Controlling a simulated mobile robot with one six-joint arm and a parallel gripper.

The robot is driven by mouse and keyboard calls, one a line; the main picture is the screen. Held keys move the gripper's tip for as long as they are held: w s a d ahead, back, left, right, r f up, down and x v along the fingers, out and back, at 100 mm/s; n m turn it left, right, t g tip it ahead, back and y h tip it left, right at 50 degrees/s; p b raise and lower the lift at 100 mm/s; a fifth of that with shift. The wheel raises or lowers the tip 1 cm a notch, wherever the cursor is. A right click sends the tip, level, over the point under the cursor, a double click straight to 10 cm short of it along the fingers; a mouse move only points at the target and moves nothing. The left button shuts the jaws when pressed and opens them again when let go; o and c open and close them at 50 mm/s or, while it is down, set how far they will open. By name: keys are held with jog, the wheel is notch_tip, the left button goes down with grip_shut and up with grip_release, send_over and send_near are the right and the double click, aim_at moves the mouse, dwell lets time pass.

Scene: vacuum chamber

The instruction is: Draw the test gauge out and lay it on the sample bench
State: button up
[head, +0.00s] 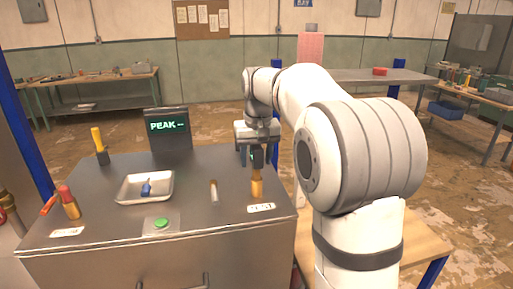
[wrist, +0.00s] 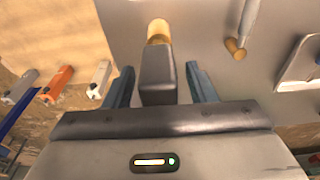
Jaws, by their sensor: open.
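What looks like the test gauge, a dark block (wrist: 157,75) on a brass stem (head: 257,184), stands upright on the grey metal top of the chamber cabinet (head: 190,220), near its right edge. My gripper (head: 258,150) is over it, pointing down. In the wrist view my gripper's two fingers (wrist: 161,86) are apart, one on each side of the dark block, with a gap visible on both sides. A wooden-topped table (head: 425,245) with blue legs, possibly the sample bench, stands at the right, partly behind my arm.
On the cabinet are a PEAK display (head: 168,127), a tray (head: 127,198) with a blue item, a green button (head: 161,223), a small pale-topped post (head: 214,190), a yellow-handled fitting (head: 98,143) and a red-handled brass fitting (head: 68,203). Several handles (wrist: 100,78) lie at left in the wrist view.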

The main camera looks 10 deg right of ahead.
grip_shut()
jog(key=shift+r+p, duration=3.4)
jog(key=shift+r, duration=0.6)
